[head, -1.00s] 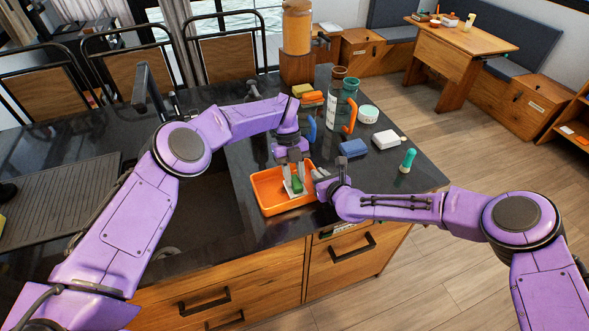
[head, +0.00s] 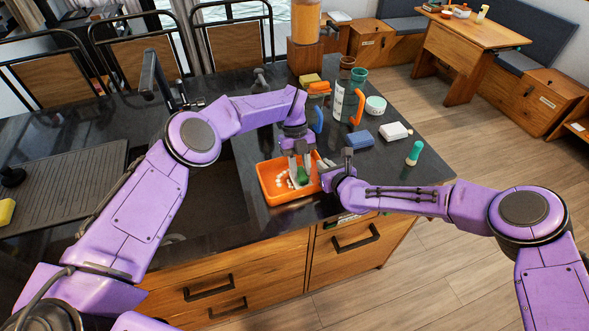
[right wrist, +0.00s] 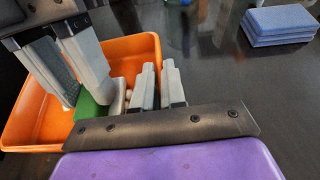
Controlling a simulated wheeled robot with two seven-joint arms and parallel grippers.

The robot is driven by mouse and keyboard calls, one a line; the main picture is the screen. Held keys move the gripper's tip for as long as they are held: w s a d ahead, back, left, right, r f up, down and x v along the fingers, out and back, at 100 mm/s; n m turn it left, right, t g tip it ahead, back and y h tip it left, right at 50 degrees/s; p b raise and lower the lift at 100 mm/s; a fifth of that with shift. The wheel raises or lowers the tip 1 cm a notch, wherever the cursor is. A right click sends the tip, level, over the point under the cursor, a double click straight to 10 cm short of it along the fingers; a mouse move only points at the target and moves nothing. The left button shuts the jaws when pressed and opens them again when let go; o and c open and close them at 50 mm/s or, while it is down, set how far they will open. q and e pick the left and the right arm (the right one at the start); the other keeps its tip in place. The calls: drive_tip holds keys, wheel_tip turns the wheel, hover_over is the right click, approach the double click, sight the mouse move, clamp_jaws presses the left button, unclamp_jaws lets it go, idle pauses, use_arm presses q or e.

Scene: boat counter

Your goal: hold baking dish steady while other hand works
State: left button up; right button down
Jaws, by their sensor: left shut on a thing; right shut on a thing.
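An orange baking dish (head: 290,198) sits on the dark counter near its front edge. It also shows in the right wrist view (right wrist: 35,122). My right gripper (right wrist: 158,68) is shut on the dish's right rim, with one finger on each side of the wall. My left gripper (head: 301,172) points down into the dish and is shut on a green thing (right wrist: 90,108), which its fingers partly hide. Small white spots (head: 283,179) lie on the dish floor left of the green thing.
Behind and right of the dish are a blue block (head: 360,139), a bottle (head: 344,100) with an orange handle nearby, a white block (head: 393,131) and a teal-topped item (head: 414,152). A sink (head: 205,200) lies left. The counter's front edge is close.

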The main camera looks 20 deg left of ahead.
use_arm(q)
drive_tip(key=shift+r, duration=3.9)
drive_tip(key=shift+a, duration=0.1)
